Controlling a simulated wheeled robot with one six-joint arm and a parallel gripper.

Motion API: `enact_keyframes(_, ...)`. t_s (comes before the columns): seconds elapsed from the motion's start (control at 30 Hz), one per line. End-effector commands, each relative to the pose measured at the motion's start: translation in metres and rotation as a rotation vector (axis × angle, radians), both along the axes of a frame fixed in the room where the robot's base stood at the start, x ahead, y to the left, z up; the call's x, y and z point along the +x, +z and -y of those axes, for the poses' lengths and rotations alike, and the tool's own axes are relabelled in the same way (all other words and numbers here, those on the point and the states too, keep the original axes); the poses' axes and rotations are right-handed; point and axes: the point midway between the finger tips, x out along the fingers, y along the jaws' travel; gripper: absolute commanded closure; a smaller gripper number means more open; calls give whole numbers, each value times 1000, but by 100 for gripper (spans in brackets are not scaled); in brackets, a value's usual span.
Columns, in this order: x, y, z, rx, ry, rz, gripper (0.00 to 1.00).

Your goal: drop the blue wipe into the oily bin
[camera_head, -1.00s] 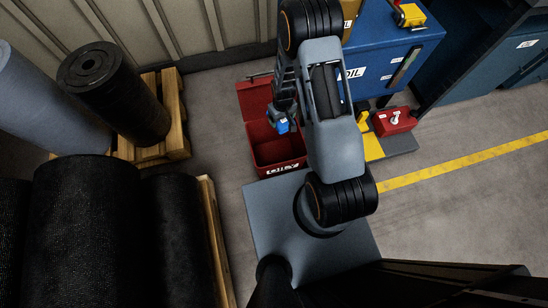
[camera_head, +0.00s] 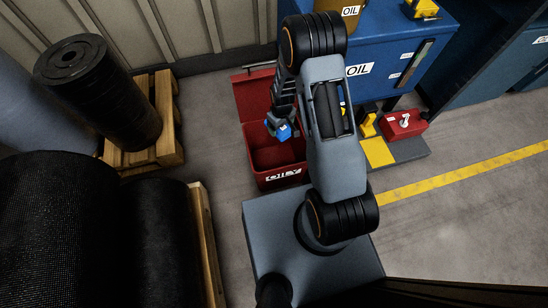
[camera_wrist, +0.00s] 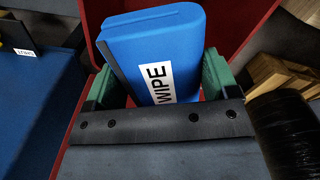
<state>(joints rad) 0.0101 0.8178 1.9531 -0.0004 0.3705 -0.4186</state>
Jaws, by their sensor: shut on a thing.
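The blue wipe (camera_wrist: 150,45), a folded pad with a white WIPE label, is held between the green fingertips of my gripper (camera_wrist: 158,80) in the wrist view. In the head view the blue wipe (camera_head: 279,129) hangs below my gripper (camera_head: 280,122), over the opening of the red oily bin (camera_head: 277,180). The bin stands open with its lid tipped back, and its front label is partly readable. Red bin surfaces also show behind the wipe in the wrist view (camera_wrist: 252,32). The wipe's height above the bin is hard to tell.
A blue cabinet (camera_head: 385,80) labelled OIL stands right of the bin. A red box (camera_head: 404,125) sits on a low grey and yellow base. Black rolls (camera_head: 100,85) and a wooden pallet (camera_head: 165,140) are at the left. Floor right of the yellow line is clear.

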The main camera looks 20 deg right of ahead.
Motion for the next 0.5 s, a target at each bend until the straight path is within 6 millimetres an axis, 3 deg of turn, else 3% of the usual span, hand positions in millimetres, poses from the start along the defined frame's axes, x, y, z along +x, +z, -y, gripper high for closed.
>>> enact_keyframes(0.03, 0, -11, 0, 0, 0, 0, 39)
enact_keyframes(0.2, 0, -26, 0, 0, 0, 0, 39)
enact_keyframes(0.5, 0, -30, 0, 0, -1, 0, 39)
